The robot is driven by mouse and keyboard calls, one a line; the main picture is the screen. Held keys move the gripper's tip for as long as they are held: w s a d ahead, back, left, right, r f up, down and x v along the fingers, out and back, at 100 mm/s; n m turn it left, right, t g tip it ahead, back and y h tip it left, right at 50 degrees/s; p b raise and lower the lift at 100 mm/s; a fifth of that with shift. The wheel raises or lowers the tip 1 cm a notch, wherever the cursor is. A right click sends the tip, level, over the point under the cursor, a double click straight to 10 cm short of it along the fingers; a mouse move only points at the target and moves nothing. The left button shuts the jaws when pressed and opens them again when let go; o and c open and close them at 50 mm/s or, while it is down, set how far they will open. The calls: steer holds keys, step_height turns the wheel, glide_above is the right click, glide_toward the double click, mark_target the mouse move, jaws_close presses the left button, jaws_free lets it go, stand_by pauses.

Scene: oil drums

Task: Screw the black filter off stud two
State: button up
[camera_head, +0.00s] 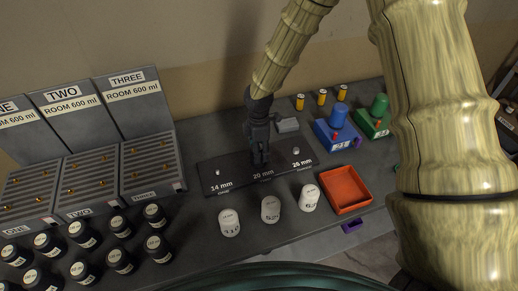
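A dark plate (232,178) lies on the bench, marked 14 mm, 20 mm and 26 mm from left to right. A small pale stud (217,173) stands at the 14 mm mark and another pale stud (296,150) at the 26 mm mark. My dark gripper (260,158) points down over the middle 20 mm position. It hides stud two there. I cannot make out a black filter apart from the dark fingers, nor whether the fingers are shut on anything.
White labelled canisters (270,209) stand in front of the plate. An orange tray (345,189) is at right, a blue unit (336,133) and a green unit (373,123) behind it. A grey block (287,125) sits behind the plate. Black jars (121,226) and racks (152,164) fill the left.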

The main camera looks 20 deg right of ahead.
steer(key=n+p, duration=0.2)
steer(key=n, duration=0.1)
steer(key=shift+r, duration=0.25)
steer(key=shift+n+p, duration=0.65)
steer(key=shift+n, duration=0.45)
steer(key=shift+f+n, duration=0.2)
steer(key=shift+n, duration=0.4)
steer(key=o, duration=1.3)
steer(key=shift+c, duration=0.2)
